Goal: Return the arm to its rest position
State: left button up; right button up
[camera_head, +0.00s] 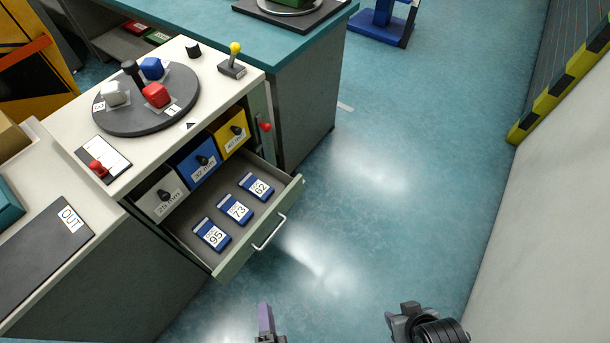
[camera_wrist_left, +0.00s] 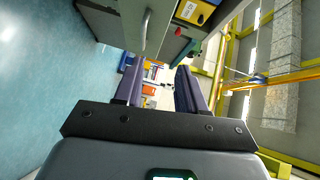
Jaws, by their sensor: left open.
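My left gripper (camera_head: 265,318) shows at the bottom edge of the head view as a purple finger over the floor. It is in front of and apart from the open drawer. In the left wrist view my left gripper (camera_wrist_left: 159,72) has its two purple fingers spread with nothing between them. A dark part of my own body shows at the bottom right of the head view.
The drawer (camera_head: 228,272) stands open with several blue labelled blocks inside. The white-topped cabinet (camera_head: 146,167) carries a dark round plate (camera_head: 129,126) with coloured knobs and a yellow-knobbed lever (camera_head: 235,50). Open floor (camera_head: 350,220) lies right of the drawer. A pale wall (camera_head: 553,220) stands far right.

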pick_arm(q)
jog(key=w+a+r+n+g+h+p, duration=0.1)
jog(key=w+a+r+n+g+p, duration=0.15)
jog(key=w+a+r, duration=0.5)
jog(key=w+a+r+n+g+h+p, duration=0.2)
jog(key=w+a+r+n+p, duration=0.15)
jog(key=r, duration=0.65)
jog(key=s+r+n+g+p, duration=0.1)
jog(key=s+r+n+g, duration=0.3)
jog(key=s+n+g, duration=0.6)
notch_tip(320, 180, up, 36)
jog(key=s+m+t+p, duration=0.2)
jog(key=m+p, duration=0.2)
jog(key=p, duration=3.3)
pick_arm(e)
notch_tip(320, 180, up, 45)
jog(key=w, duration=0.1)
pick_arm(q)
notch_tip(320, 180, down, 75)
jog(key=b, duration=7.5)
jog(key=shift+w+a+b, duration=0.15)
jog(key=shift+w+b, duration=0.05)
jog(key=shift+b, duration=0.1)
pick_arm(e)
notch_tip(320, 180, down, 76)
jog(key=shift+a+r, duration=0.2)
jog(key=shift+a, duration=0.05)
